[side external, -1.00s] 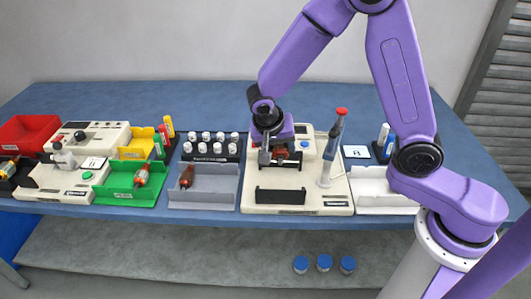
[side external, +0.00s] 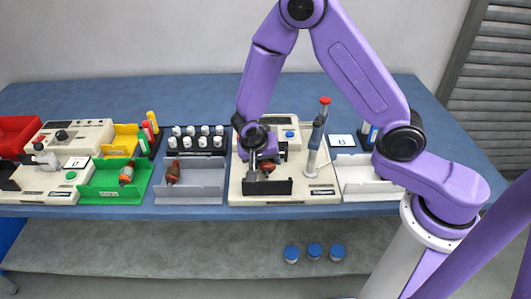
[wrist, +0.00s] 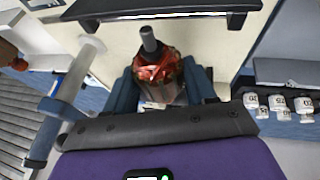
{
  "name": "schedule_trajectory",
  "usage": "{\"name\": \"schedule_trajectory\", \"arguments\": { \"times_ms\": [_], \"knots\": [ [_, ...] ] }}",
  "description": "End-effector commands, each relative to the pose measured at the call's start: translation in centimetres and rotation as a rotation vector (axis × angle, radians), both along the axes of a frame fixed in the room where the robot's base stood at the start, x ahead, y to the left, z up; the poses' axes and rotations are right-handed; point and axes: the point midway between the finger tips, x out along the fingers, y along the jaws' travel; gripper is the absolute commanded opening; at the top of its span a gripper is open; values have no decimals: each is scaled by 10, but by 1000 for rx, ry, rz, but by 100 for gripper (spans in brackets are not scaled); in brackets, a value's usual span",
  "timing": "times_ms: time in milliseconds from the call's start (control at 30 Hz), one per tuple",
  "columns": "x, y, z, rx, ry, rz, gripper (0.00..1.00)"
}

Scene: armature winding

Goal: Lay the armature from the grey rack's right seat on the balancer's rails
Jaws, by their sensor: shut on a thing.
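My gripper (side external: 266,163) is shut on an armature (wrist: 160,78) with red-brown windings, a dark laminated core and a grey shaft end. In the wrist view the armature sits between the two fingers, its shaft end pointing toward a black rail plate (wrist: 165,10). The balancer (side external: 238,185) is a cream base with a black front plate (side external: 267,187). The gripper and armature are over it, just behind that plate. I cannot tell whether the shaft touches the rails. The grey rack (side external: 190,194) is left of the balancer, with one armature (side external: 173,173) in its left seat. Its right seat looks empty.
An upright blue tool with a red top (side external: 317,135) stands on the balancer's right side. A white tray (side external: 365,186) is to the right. White-capped bottles (side external: 196,141) stand behind the grey rack. A green tray (side external: 112,190) with an armature is farther left.

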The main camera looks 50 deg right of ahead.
Motion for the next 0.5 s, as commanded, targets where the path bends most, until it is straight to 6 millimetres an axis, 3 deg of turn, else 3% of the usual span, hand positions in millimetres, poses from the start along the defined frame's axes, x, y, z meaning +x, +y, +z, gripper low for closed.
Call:
{"name": "schedule_trajectory", "arguments": {
  "times_ms": [500],
  "knots": [
    [0, 0, -7, 1, -1, 0, 10]
  ]
}}
